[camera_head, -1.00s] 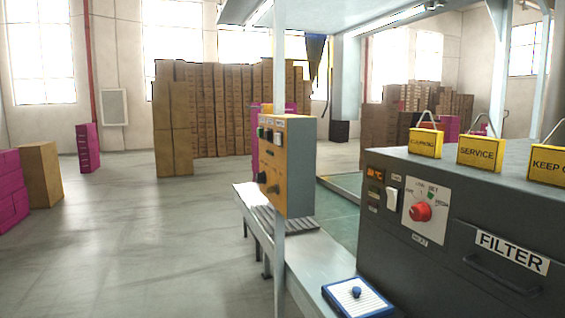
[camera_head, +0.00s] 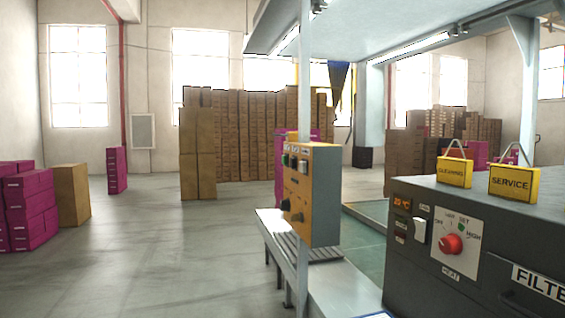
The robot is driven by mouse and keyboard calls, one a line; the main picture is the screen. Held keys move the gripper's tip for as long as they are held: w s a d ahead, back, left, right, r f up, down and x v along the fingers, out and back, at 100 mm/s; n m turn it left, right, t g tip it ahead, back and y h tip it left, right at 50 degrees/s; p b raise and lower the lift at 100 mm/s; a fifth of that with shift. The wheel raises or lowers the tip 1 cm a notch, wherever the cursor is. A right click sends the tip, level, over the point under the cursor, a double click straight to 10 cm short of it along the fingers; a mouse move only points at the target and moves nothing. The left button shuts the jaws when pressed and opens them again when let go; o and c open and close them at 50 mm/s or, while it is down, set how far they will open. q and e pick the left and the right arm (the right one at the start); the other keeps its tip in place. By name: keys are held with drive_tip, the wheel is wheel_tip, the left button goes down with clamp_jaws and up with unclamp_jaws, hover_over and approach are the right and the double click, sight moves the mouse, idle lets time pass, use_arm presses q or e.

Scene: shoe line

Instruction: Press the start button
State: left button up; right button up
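An orange control box (camera_head: 313,195) is fixed to a pale upright post beside the line. Its left face carries a green button (camera_head: 286,160), a dark button and knobs lower down. The labels on it are too small to read, so I cannot tell which one is the start button. Neither of my grippers shows in the head view.
A dark machine (camera_head: 440,260) with a red heat knob (camera_head: 452,244) and yellow signs (camera_head: 514,181) stands at the right. A roller table (camera_head: 288,240) lies below the control box. Pink boxes (camera_head: 28,207) stand at the left. The floor at left is open.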

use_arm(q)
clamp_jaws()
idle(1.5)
